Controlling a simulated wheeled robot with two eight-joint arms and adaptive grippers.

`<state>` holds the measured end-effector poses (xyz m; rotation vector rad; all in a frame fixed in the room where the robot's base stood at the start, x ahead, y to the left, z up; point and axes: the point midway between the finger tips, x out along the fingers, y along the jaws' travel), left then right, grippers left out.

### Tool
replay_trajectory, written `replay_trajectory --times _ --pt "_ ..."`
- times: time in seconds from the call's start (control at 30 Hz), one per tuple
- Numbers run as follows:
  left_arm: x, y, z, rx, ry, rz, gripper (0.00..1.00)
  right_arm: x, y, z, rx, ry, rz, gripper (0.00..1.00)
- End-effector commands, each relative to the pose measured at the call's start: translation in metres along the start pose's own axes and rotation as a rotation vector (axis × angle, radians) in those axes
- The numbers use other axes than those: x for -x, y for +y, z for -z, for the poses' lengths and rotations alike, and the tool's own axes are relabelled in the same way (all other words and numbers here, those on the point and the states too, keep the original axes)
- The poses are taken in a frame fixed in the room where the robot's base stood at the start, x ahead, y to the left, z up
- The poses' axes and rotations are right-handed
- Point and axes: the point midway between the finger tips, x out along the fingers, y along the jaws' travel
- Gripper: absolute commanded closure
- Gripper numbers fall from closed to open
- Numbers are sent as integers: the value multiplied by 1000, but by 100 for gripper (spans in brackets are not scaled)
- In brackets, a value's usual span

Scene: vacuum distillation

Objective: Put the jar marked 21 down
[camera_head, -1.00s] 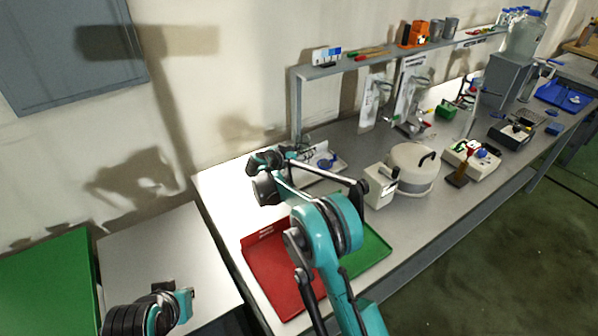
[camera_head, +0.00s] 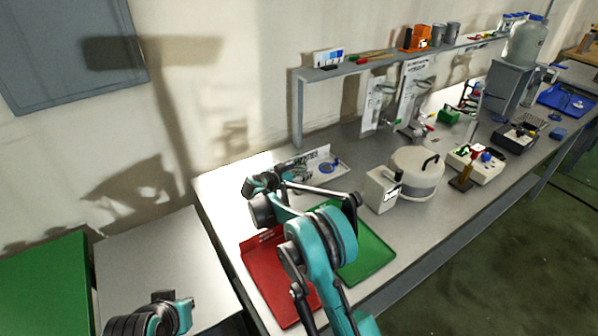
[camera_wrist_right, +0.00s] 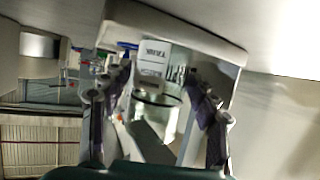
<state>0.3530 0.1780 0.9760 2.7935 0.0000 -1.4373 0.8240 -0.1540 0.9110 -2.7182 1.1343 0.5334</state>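My right gripper (camera_head: 272,182) is low over the near left part of the bench, just in front of a white stand with a printed label (camera_head: 308,160). In the right wrist view its two fingers (camera_wrist_right: 157,85) stand apart on either side of a clear glass jar (camera_wrist_right: 158,103) with a dark rim. I cannot tell whether the fingers touch the jar. No number 21 is readable. The label behind the jar (camera_wrist_right: 153,62) is blurred. In the head view the arm and gripper hide most of this spot. My left gripper (camera_head: 182,305) is at the lower left, its fingers unclear.
A red tray (camera_head: 262,268) and a green tray (camera_head: 372,252) lie at the bench's near edge, partly behind my right arm. A white round pot (camera_head: 416,178) and a small white box (camera_head: 380,192) stand to the right. A raised shelf (camera_head: 385,62) runs along the back.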

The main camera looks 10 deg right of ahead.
Motion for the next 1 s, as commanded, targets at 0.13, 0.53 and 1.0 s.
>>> replay_trajectory --times 0.13,0.53,1.0 --pt "0 0 0 0 0 0 100 0 0 0 0 0 0 36" --pt "10 0 7 0 0 0 100 36 -1 4 1 0 3 36" --pt "26 0 18 0 0 0 100 117 0 3 1 1 1 36"
